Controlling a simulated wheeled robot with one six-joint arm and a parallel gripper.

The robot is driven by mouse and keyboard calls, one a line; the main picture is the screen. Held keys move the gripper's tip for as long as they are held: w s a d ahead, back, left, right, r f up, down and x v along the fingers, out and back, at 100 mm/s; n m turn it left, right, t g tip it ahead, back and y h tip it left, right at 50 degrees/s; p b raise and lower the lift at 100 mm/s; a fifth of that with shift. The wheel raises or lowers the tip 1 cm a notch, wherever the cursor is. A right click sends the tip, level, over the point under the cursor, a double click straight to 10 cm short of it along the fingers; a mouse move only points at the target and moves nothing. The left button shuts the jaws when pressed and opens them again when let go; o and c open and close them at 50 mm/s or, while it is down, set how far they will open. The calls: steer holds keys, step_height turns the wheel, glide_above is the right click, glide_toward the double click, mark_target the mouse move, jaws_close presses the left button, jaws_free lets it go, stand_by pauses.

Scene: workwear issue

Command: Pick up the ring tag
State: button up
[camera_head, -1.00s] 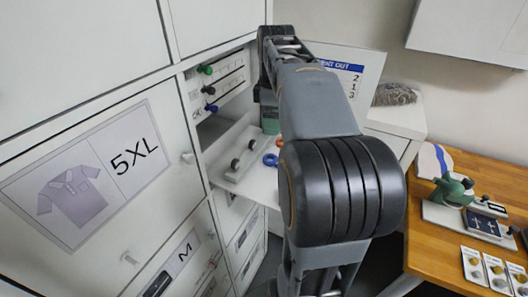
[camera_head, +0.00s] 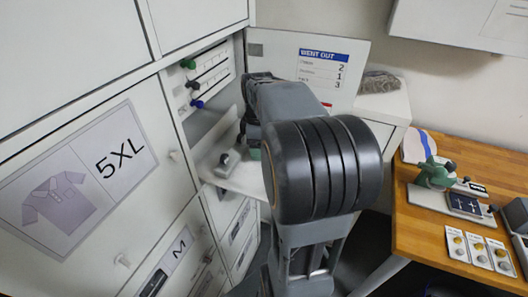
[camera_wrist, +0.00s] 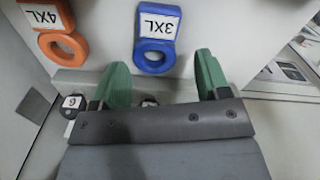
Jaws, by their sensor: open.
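Two ring tags lie on a white surface in the wrist view. The blue ring tag (camera_wrist: 155,55) is labelled 3XL and lies ahead of my gripper (camera_wrist: 161,66), between the lines of its two green fingers. The orange ring tag (camera_wrist: 63,48) is labelled 4XL and lies to the left, outside the left finger. Both labels appear upside down. My gripper is open, with nothing between its fingers. In the head view my arm covers the tags and most of the gripper.
A white open compartment holds a rack of green, black and blue knobs (camera_head: 192,84). A "WENT OUT" board (camera_head: 322,72) stands behind my arm. A wooden table (camera_head: 420,222) with tools is at the right.

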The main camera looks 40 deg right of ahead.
steer(key=shift+f, duration=1)
steer(key=shift+c, duration=0.5)
steer(key=c, duration=0.7)
steer(key=shift+r, duration=0.1)
